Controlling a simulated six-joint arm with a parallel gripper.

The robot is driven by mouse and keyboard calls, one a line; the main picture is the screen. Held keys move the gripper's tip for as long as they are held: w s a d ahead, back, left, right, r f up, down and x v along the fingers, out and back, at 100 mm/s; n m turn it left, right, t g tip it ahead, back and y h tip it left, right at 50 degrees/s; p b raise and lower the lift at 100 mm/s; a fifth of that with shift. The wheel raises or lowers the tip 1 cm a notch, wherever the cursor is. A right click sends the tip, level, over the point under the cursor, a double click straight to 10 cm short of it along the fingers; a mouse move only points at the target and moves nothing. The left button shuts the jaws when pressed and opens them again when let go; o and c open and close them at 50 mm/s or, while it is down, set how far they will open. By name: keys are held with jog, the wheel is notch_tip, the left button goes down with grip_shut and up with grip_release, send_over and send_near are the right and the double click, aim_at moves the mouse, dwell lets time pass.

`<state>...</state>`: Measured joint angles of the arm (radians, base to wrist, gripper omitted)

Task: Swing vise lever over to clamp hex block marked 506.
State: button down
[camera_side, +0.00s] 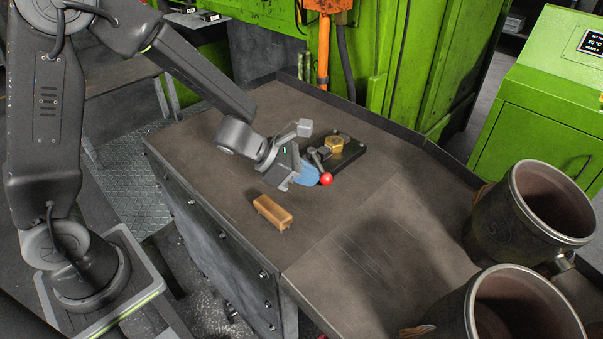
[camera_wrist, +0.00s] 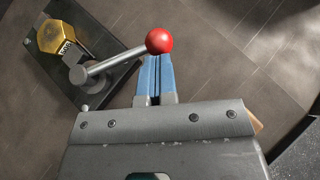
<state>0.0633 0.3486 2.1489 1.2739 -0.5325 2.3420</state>
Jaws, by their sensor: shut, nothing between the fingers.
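The brass hex block (camera_side: 334,144) sits on the dark vise plate (camera_side: 350,154) on the bench; in the wrist view the block (camera_wrist: 58,38) is at the upper left, with its marking partly readable. The vise lever (camera_wrist: 112,62) is a grey rod from a round pivot (camera_wrist: 77,74), ending in a red ball (camera_wrist: 159,41). In the side view the red ball (camera_side: 326,179) is at the plate's near side. My gripper (camera_wrist: 155,58) has blue fingers shut together and empty, with tips right beside the red ball; I cannot tell whether they touch it.
A copper-coloured bar-like block (camera_side: 272,212) lies on the bench (camera_side: 330,235) nearer the camera. Two large metal pots (camera_side: 535,212) stand at the right. A green machine (camera_side: 400,60) rises behind the bench. The bench middle is clear.

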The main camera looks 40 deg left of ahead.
jog(key=shift+w+d+n+t+y, duration=0.4)
jog(key=shift+w+d+n+y, duration=0.2)
jog(key=shift+d+n, duration=0.1)
jog(key=shift+w+d, duration=0.45)
jog(key=shift+w, duration=0.3)
jog(key=shift+w+d, duration=0.45)
jog(key=shift+w, duration=0.25)
jog(key=shift+w+d, duration=0.2)
jog(key=shift+w, duration=1.2)
jog(key=shift+w+a, duration=0.25)
jog(key=shift+w, duration=1.2)
jog(key=s, duration=0.2)
jog(key=s+d, duration=0.1)
jog(key=shift+s+d+f, duration=0.1)
jog(key=shift+s+f, duration=0.25)
jog(key=shift+f, duration=0.05)
jog(key=s+d+r, duration=0.2)
jog(key=s+r, duration=0.4)
jog(key=s, duration=0.1)
jog(key=shift+s+d, duration=0.3)
jog(key=shift+s, duration=0.1)
